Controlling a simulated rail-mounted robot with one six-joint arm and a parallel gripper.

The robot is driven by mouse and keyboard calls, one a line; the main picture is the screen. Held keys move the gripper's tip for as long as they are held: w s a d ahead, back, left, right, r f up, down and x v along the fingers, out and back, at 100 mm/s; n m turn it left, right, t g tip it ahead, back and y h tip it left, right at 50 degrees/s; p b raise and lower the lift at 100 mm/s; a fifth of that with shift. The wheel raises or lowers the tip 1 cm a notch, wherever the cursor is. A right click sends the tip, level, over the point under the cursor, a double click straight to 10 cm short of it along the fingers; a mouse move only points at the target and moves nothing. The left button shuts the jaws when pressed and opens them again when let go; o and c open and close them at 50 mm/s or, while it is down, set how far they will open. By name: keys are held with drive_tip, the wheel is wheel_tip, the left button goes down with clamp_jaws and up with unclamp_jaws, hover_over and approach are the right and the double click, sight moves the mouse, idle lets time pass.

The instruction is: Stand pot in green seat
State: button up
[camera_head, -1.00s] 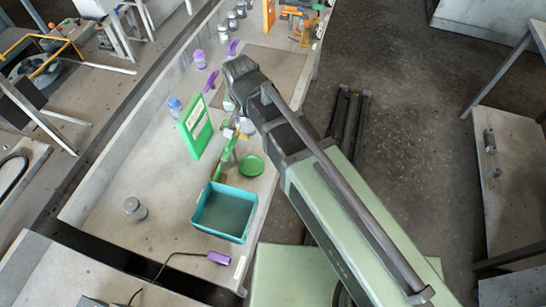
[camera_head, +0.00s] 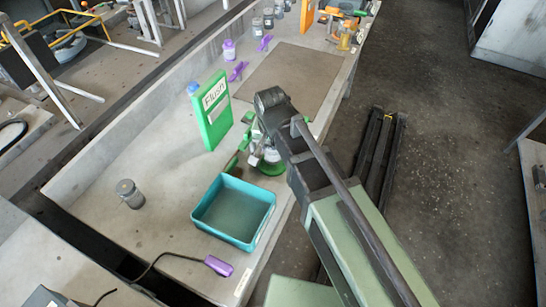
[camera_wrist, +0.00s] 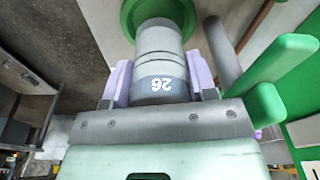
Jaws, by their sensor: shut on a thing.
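The pot's far end meets or overlaps the round green seat (camera_wrist: 190,12) in that view. I cannot tell whether it touches the seat. In the head view the green seat (camera_head: 270,169) lies near the bench's right edge. The pot (camera_head: 271,155) shows just above it, partly hidden by my gripper (camera_head: 262,152).
A teal bin (camera_head: 234,208) stands close in front of the seat. A green Flush container (camera_head: 212,110) and green-handled items stand to its left. A grey jar (camera_head: 130,193) and a purple-ended cable tool (camera_head: 218,265) lie on the bench. A brown mat (camera_head: 290,80) is behind.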

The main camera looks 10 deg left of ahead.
wheel_tip(320, 180, down, 2)
drive_tip(key=shift+f+b, duration=0.25)
drive_tip(key=shift+b, duration=0.15)
drive_tip(key=shift+r+p, duration=0.3)
drive_tip(key=shift+f, duration=0.2)
drive_tip(key=o, duration=1.1)
drive_tip(key=shift+c, duration=0.2)
drive_tip(key=shift+r, duration=0.15)
drive_tip(key=r+p, duration=0.4)
drive_tip(key=s+r+p, duration=0.1)
drive_tip(key=r+p, duration=0.7)
drive_tip(key=shift+s+r, duration=0.15)
drive_tip(key=shift+s, duration=0.05)
drive_tip(key=shift+d, duration=0.1)
